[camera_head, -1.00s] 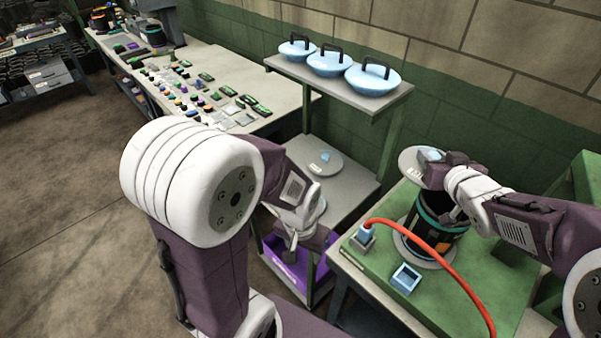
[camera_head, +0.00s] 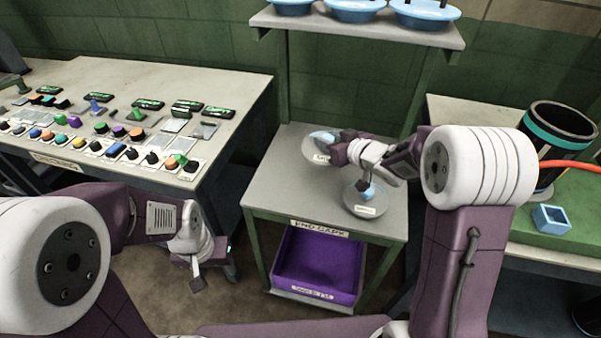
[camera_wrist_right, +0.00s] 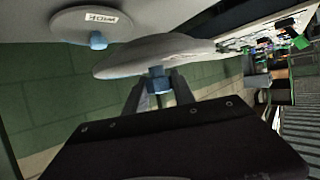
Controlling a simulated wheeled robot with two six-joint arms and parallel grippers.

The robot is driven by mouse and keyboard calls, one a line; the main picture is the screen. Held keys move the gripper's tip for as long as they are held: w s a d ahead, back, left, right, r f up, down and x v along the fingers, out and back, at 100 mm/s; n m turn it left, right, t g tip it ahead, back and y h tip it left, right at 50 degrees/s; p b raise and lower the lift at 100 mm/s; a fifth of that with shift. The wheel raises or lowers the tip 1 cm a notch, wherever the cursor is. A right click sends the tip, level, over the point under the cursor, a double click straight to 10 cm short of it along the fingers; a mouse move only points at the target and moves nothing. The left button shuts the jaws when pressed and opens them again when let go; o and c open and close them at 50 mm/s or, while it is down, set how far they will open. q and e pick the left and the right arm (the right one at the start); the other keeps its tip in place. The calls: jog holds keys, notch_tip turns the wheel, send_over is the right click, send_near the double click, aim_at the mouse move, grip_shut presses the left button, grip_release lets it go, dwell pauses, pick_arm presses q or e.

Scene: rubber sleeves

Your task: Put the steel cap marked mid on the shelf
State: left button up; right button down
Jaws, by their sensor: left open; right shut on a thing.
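My right gripper (camera_head: 338,152) is shut on the blue knob (camera_wrist_right: 158,80) of a round steel cap (camera_head: 316,148). This cap is at the back left of the grey END CAPS shelf (camera_head: 275,190); I cannot tell whether it touches the surface. It also shows edge-on in the right wrist view (camera_wrist_right: 155,55). Its label is too small to read. A second steel cap (camera_head: 362,208) with a blue knob lies on the shelf, nearer the front. The right wrist view shows another labelled cap (camera_wrist_right: 90,22) beside the held one. My left gripper (camera_head: 196,272) is open and empty, low at the left.
A purple bin (camera_head: 318,265) sits under the shelf. At the right, a black sleeve (camera_head: 558,130) with a teal band and a blue square holder (camera_head: 551,218) stand on a green bench. A table (camera_head: 215,85) at the left holds several small parts.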

aim_at(319, 152)
jog(key=shift+f, duration=0.1)
jog(key=a+f+b, duration=0.1)
jog(key=s+a+f+b, duration=0.1)
jog(key=a+f, duration=0.1)
jog(key=a+f+b, duration=0.1)
jog(key=a, duration=0.1)
jog(key=s+a+f+b, duration=0.1)
jog(key=a, duration=0.2)
jog(key=a+f, duration=0.1)
jog(key=a, duration=0.1)
jog(key=shift+s+a+f+b, duration=0.3)
jog(key=shift+f+b, duration=0.05)
jog(key=shift+b, duration=0.05)
jog(key=shift+a+f, duration=0.1)
jog(key=shift+a, duration=0.05)
notch_tip(319, 152, down, 4)
jog(key=shift+f+b, duration=0.1)
jog(key=shift+b, duration=0.55)
